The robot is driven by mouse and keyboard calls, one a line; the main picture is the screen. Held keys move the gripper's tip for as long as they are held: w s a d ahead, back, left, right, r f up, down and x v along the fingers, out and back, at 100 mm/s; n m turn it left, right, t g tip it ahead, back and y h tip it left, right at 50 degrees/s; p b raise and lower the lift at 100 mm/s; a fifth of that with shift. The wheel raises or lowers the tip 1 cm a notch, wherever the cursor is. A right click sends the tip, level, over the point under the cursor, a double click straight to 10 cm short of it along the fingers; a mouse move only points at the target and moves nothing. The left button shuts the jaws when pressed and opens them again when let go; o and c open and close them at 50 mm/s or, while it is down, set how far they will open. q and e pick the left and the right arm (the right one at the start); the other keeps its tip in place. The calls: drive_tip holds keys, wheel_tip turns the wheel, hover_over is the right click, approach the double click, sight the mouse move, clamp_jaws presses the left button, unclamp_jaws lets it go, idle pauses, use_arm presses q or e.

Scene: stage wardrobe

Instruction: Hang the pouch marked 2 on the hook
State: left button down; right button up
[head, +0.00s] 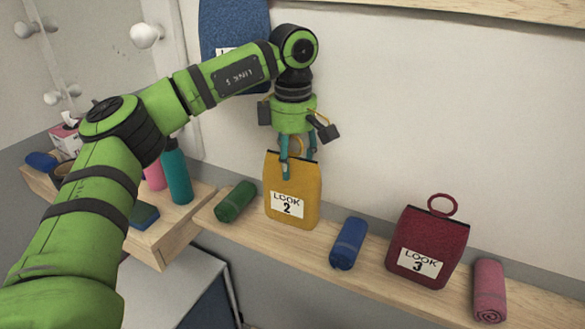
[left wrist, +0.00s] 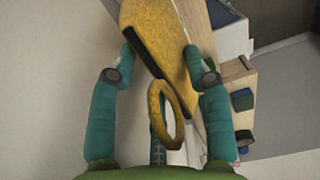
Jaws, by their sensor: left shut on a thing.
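The yellow pouch (head: 307,187) has a white label reading "LOOK 2" and stands upright at the ledge. I cannot tell whether its base touches the wood. My left gripper (head: 299,165) points down over it, its teal fingers shut on the pouch's top part. In the left wrist view the gripper (left wrist: 160,53) has a finger on each side of the yellow pouch (left wrist: 150,28), and the pouch's yellow ring (left wrist: 176,115) sits between the fingers. I cannot make out a hook in either view. My right gripper is not in view.
The ledge (head: 375,267) holds a green roll (head: 236,201), a blue roll (head: 348,243), a red pouch (head: 430,235) marked 3 and a pink roll (head: 489,290). A blue hanging item (head: 232,25) is partly behind my arm. Bottles, including a teal one (head: 176,175), stand at left.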

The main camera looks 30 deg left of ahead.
sight(293, 174)
use_arm(q)
wheel_tip(293, 174, down, 3)
drive_tip(key=shift+r+p, duration=0.1)
drive_tip(key=shift+p, duration=0.85)
drive_tip(key=shift+a+f, duration=0.1)
drive_tip(key=shift+f, duration=0.35)
drive_tip(key=c, duration=0.6)
unclamp_jaws()
drive_tip(key=shift+o, duration=0.2)
